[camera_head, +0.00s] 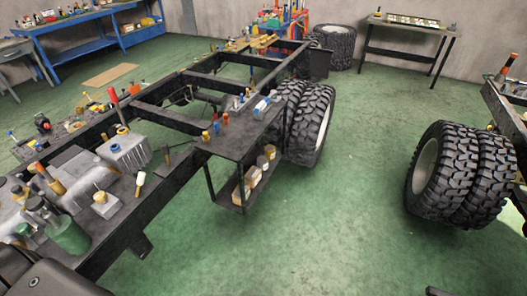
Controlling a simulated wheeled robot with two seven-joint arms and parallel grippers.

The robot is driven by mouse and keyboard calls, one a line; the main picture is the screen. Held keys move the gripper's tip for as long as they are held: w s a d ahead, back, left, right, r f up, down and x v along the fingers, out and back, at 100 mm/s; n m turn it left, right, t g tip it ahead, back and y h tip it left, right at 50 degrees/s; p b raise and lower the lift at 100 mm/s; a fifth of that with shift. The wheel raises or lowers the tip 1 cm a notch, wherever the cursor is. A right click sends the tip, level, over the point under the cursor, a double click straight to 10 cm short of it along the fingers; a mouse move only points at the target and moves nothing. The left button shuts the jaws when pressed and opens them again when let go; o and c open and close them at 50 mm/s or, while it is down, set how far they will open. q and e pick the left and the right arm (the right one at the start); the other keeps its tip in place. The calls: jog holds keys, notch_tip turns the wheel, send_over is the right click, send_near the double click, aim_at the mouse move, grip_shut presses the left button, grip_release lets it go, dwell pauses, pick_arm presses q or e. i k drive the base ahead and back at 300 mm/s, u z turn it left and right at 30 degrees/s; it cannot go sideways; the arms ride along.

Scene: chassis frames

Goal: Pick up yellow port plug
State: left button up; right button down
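A small yellow piece (206,136), which looks like the yellow port plug, stands on the dark plate attached to the side of the chassis frame (160,190). A small blue piece (216,128) and an orange one (225,118) stand just behind it. At this size I cannot make out its exact shape. Other small yellow pieces show elsewhere on the frame, so I cannot be certain which is the plug. Neither of my grippers can be made out; only a dark part at the bottom left corner may be my arm.
Big tyres (310,120) stand behind the plate, and another pair (460,175) is at the right. Boxes sit on a low shelf (233,206) under the plate. A grey housing (125,150) and a green bottle (68,237) crowd the frame's left part. The green floor (340,220) between is clear.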

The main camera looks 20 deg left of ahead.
aim_at(205, 137)
jog(key=z, duration=0.2)
jog(key=k, duration=0.4)
jog(key=z, duration=0.85)
jog(key=i, duration=1)
jog(key=u, duration=0.6)
jog(key=i, duration=0.75)
jog(key=u, duration=0.8)
